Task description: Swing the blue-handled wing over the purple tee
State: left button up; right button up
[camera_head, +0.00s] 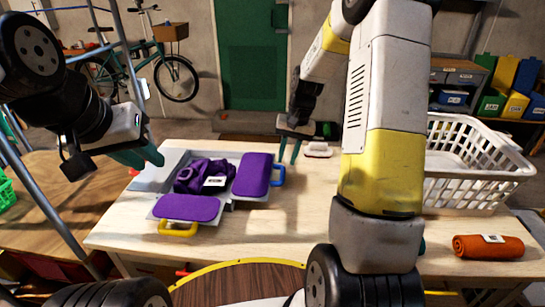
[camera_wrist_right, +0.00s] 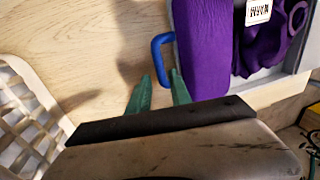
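The purple tee (camera_head: 190,178) lies bunched in the middle of a grey folding board, with a white label on it. The blue-handled wing (camera_head: 252,175) is a purple-topped panel on the right of the tee; it also shows in the right wrist view (camera_wrist_right: 203,50). Its blue handle (camera_head: 278,175) sticks out to the right. My right gripper (camera_head: 289,150) is open, pointing down by the handle. In the right wrist view its green fingertips (camera_wrist_right: 161,76) are near the blue handle (camera_wrist_right: 157,55); contact is unclear. My left gripper (camera_head: 148,160) looks open and empty above the board's left side.
A purple-topped wing (camera_head: 187,207) with a yellow handle (camera_head: 178,229) lies at the board's front. A white basket (camera_head: 470,190) stands on the right of the table, with a rolled orange towel (camera_head: 488,246) in front. A small pinkish-white object (camera_head: 319,149) lies behind my right gripper.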

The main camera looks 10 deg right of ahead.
aim_at(283, 172)
jog(key=f, duration=0.3)
jog(key=a+f, duration=0.1)
jog(key=f, duration=0.1)
jog(key=shift+w+f, duration=0.1)
jog(key=shift+f, duration=0.1)
grip_shut()
dwell(1.2)
